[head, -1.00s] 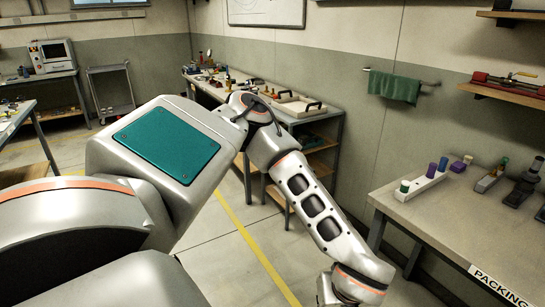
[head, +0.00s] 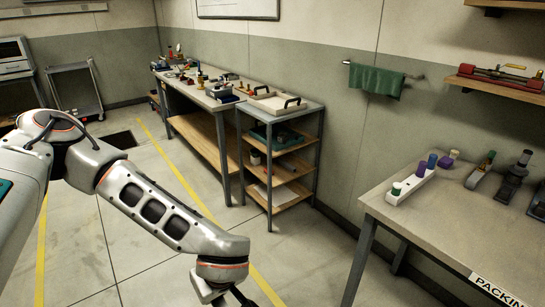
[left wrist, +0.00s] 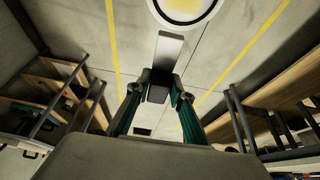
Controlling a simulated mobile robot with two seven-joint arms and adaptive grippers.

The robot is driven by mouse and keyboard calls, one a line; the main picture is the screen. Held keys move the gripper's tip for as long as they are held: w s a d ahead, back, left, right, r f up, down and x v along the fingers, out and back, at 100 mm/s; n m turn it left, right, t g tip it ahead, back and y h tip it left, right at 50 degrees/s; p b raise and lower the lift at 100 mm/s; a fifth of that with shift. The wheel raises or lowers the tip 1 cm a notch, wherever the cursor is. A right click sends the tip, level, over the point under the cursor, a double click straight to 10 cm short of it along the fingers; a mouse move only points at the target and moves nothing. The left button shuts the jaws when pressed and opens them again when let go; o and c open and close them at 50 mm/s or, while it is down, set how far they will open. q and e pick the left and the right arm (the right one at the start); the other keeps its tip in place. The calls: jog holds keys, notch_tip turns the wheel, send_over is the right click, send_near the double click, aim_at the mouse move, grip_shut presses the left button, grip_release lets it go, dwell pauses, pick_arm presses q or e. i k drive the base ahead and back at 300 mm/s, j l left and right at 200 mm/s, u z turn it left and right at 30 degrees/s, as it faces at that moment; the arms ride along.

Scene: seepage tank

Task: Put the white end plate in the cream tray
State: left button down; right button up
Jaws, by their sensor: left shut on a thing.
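The cream tray (head: 272,103), with dark handles, sits on top of the grey metal shelf stand at the back wall. My left gripper (head: 232,298) is at the bottom edge of the head view, mostly cut off, well in front of the stand. In the left wrist view my left gripper (left wrist: 158,92) is shut on a grey bar-like part. This part leads to a white round piece (left wrist: 156,8) with a yellowish middle, cut off by the top edge; it appears to be the white end plate. My right gripper is not in view.
A packing table (head: 430,205) with a white block of coloured bottles stands at the right. A long workbench (head: 205,97) with small tools adjoins the stand. A green towel (head: 375,80) hangs on the wall. The floor between me and the stand is clear.

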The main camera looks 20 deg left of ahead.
aim_at(271, 104)
jog(key=i+j, duration=0.25)
jog(key=i, duration=0.25)
jog(key=i+j, duration=0.3)
jog(key=i, duration=0.2)
jog(key=i+j, duration=0.25)
jog(key=i, duration=0.2)
jog(key=i+j, duration=0.25)
jog(key=i, duration=0.25)
jog(key=i+j, duration=0.3)
jog(key=i, duration=0.2)
jog(key=i+j, duration=0.25)
jog(key=i, duration=0.25)
